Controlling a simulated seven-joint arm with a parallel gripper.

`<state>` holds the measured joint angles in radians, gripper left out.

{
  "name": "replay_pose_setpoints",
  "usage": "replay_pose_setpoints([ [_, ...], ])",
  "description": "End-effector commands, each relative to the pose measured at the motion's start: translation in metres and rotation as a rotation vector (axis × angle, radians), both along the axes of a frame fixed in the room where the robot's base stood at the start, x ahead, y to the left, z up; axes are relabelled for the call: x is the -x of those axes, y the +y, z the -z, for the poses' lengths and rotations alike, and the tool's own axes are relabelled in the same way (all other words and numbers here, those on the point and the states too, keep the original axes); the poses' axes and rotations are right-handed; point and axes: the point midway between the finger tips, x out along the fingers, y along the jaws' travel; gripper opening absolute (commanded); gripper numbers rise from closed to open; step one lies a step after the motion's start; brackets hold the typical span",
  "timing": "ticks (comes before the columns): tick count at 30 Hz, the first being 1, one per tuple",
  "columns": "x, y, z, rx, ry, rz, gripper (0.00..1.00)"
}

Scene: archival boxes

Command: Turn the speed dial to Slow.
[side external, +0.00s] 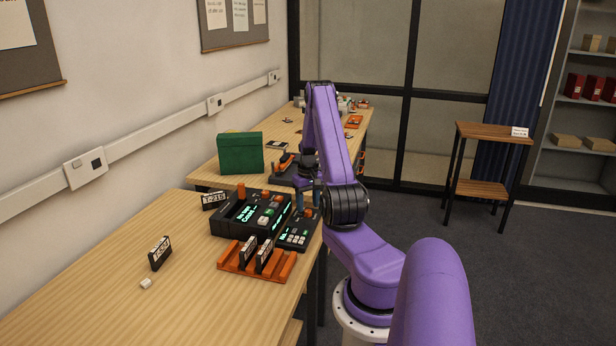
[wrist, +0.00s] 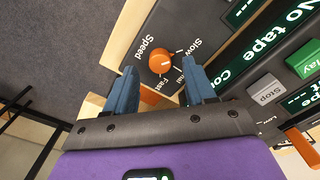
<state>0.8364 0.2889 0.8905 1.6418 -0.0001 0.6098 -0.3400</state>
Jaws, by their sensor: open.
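The speed dial is an orange knob (wrist: 160,60) on a dark panel (wrist: 140,75), with the words Speed, Slow and Fast printed around it and a middle label partly hidden. I cannot tell which label its pointer faces. In the side view the knob (side external: 308,213) stands at the back of a small control box (side external: 293,236). My gripper (wrist: 163,70) is open, with one blue finger to each side of the knob in the wrist view. In the side view my gripper (side external: 308,197) points down just over the box. Contact with the knob cannot be seen.
A larger black tape machine (side external: 232,228) with a lit screen stands beside the box. An orange rack (side external: 228,264) holding cassettes is in front. A green box (side external: 240,153) stands behind.

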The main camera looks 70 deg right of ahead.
Motion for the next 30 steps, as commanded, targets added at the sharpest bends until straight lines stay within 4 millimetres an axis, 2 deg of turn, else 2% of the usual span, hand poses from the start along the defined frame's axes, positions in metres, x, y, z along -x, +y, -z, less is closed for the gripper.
replay_pose_setpoints([
  [12, 0.0, -0.001, -0.09, 0.006, -0.003, 0.0, 0.55],
  [18, 0.0, 0.0, -0.127, 0.003, -0.001, 0.0, 0.55],
  [24, 0.0, 0.0, -0.147, 0.001, -0.001, 0.0, 0.55],
  [30, 0.0, 0.0, -0.152, -0.001, 0.001, 0.0, 0.55],
])
